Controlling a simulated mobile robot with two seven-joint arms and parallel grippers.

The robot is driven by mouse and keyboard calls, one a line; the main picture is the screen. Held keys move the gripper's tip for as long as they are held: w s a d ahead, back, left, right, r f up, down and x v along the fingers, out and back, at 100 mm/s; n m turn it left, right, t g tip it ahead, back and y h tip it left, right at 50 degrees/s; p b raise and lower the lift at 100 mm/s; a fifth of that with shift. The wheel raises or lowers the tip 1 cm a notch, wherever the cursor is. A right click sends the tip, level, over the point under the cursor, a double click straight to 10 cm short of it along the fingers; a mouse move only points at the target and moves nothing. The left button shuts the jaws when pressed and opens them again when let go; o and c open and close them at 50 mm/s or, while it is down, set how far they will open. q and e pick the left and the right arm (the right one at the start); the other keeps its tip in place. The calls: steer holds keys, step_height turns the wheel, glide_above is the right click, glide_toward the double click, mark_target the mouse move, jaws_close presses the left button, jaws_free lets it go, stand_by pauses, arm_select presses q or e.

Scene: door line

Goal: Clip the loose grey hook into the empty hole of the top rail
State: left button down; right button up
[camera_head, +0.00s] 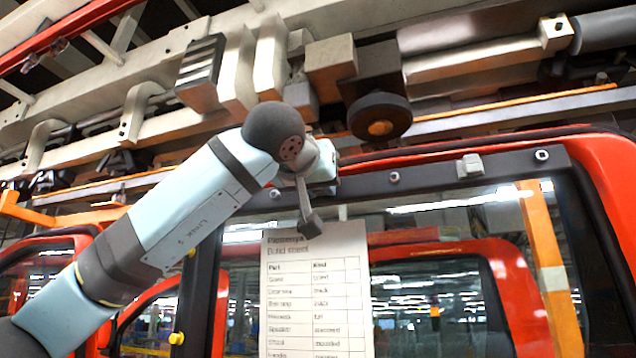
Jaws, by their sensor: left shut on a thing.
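My left gripper (318,168) comes in from the lower left and is shut at the dark top rail (430,178) of the red door. What it holds is mostly hidden by the wrist; I take it to be the grey hook. A grey bar with a blocky end (311,220) hangs below the gripper; I cannot tell whether it is the hook or a finger. The rail has a light grey clip (470,166) to the right, and round ringed spots at its right end (542,155) and nearer the gripper (394,178). I cannot tell which is an empty hole. My right gripper is out of view.
A printed build sheet (315,290) hangs in the door window below the gripper. The red door frame (605,190) stands at the right. Overhead beams and a dark roller (379,115) are close above the rail. An orange post (550,270) shows at the right.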

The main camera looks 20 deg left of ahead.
arm_select(q)
steer(key=shift+r, duration=0.1)
steer(key=shift+w, duration=0.15)
steer(key=shift+w, duration=0.25)
stand_by(0.3)
steer(key=c, duration=0.9)
jaws_free()
steer(key=shift+o, duration=0.2)
